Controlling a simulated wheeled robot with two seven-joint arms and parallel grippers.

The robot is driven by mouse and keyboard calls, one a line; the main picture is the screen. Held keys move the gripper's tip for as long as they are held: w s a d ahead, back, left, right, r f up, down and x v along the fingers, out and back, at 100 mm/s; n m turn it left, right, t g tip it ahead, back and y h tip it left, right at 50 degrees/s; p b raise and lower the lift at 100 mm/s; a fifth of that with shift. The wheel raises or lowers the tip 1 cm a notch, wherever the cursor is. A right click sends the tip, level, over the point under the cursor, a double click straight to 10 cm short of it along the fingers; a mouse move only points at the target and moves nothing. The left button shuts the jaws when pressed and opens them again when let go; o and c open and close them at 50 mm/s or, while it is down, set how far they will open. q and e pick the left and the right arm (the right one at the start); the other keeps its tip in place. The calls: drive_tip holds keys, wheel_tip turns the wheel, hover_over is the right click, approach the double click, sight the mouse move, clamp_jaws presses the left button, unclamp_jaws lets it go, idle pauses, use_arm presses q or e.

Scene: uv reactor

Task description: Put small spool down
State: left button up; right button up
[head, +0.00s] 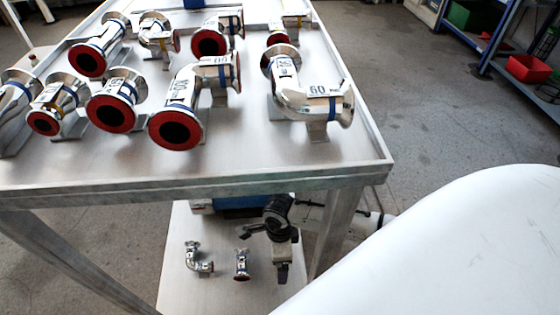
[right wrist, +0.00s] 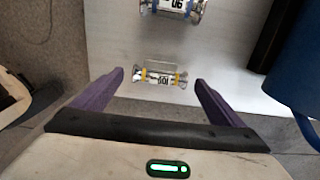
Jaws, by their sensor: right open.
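The small spool (head: 241,263) is a short shiny metal pipe piece with flanged ends, on the pale lower shelf. My right gripper (head: 283,272) is just right of the spool in the head view. In the right wrist view its purple fingers (right wrist: 160,78) are open, one on each side of the spool, with visible gaps. Whether the fingertips reach its height is hard to tell. My left gripper is not in view.
A metal elbow (head: 198,258) lies left of the spool on the lower shelf (head: 185,295). The upper table (head: 240,160) overhangs, with several red-capped pipe pieces on it. A table leg (head: 335,230) stands close to my right arm. A blue object (right wrist: 300,75) is at the right wrist view's right.

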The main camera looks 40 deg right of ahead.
use_arm(q)
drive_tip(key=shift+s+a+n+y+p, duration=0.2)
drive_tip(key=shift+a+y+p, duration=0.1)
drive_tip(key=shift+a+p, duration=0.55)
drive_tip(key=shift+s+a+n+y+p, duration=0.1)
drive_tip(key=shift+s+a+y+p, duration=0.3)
drive_tip(key=shift+p, duration=0.6)
use_arm(e)
wheel_tip(320, 180, up, 9)
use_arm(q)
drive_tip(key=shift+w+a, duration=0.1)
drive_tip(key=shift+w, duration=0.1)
use_arm(e)
drive_tip(key=shift+f, duration=0.15)
